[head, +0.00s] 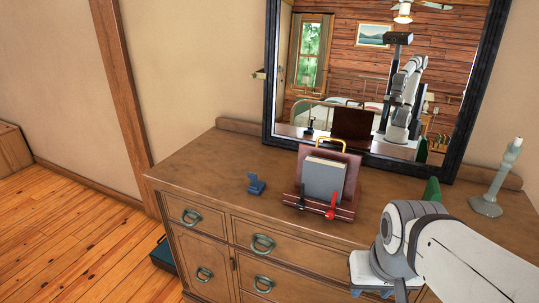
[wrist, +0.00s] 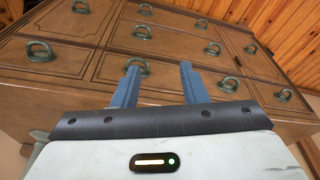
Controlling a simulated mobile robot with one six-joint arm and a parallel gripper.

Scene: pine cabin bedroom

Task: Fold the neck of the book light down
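A dark wooden book stand (head: 345,205) holding an upright grey book (head: 323,181) stands on the dresser top. A yellow arch (head: 330,142) rises above the stand's back. A red lever-like piece (head: 331,207) and a black one (head: 301,197) sit at its front lip. I cannot tell which of these, if any, is the book light or its neck. In the wrist view my gripper (wrist: 160,67) is open and empty, its two blue fingers apart, facing the dresser's drawer fronts. In the head view its fingers are not clear at the bottom edge.
The brown dresser (head: 215,165) has several drawers with green ring handles. A small blue holder (head: 255,184) stands left of the stand, a pale green candlestick-like object (head: 496,180) at the right. A green object (head: 432,190) is partly behind my arm. A dark-framed mirror (head: 268,80) stands behind.

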